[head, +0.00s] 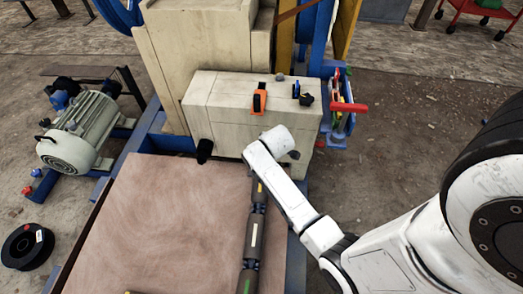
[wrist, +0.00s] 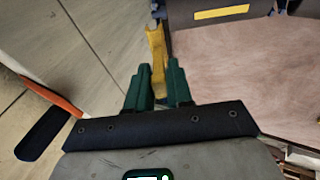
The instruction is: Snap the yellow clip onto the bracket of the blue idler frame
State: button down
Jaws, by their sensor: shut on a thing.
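In the wrist view, the green fingers of my gripper (wrist: 158,88) are shut on the yellow clip (wrist: 157,48). The clip sticks out beyond the fingertips. Its far end is close to a small blue part (wrist: 158,8) of the idler frame at the top edge; I cannot tell whether they touch. A dark roller with a yellow label (wrist: 222,13) lies to the right of that part. My arm hides the gripper and clip there.
A brown panel (head: 165,225) lies in front. A grey motor (head: 80,135) and a black spool (head: 27,246) are at the left.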

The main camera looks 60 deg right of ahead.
jog(key=shift+s+b+x, duration=0.2)
jog(key=shift+b+x, duration=0.3)
jog(key=shift+x, duration=0.3)
jog(key=shift+s+b+x, duration=0.15)
jog(key=shift+b+x, duration=0.4)
jog(key=shift+x, duration=0.3)
jog(key=shift+s+b+x, duration=0.2)
jog(key=shift+b+x, duration=0.3)
jog(key=shift+x, duration=0.3)
jog(key=shift+d+f, duration=0.1)
jog(key=shift+d, duration=0.1)
jog(key=shift+p, duration=0.65)
jog(key=shift+s+b+x, duration=0.15)
jog(key=shift+b+x, duration=0.35)
jog(key=shift+x, duration=0.2)
jog(key=shift+s+b+x, duration=0.15)
jog(key=shift+b+x, duration=0.35)
jog(key=shift+x, duration=0.15)
jog(key=shift+s+a+r+p, duration=0.1)
jog(key=shift+a+r+p, duration=0.05)
jog(key=shift+r+p, duration=0.45)
jog(key=shift+s+a+r+p, duration=0.1)
jog(key=shift+a+r+p, duration=0.2)
jog(key=shift+p, duration=0.35)
jog(key=shift+d+p, duration=0.1)
jog(key=shift+p, duration=0.4)
dwell(1.1)
jog(key=shift+f, duration=0.15)
dwell(0.3)
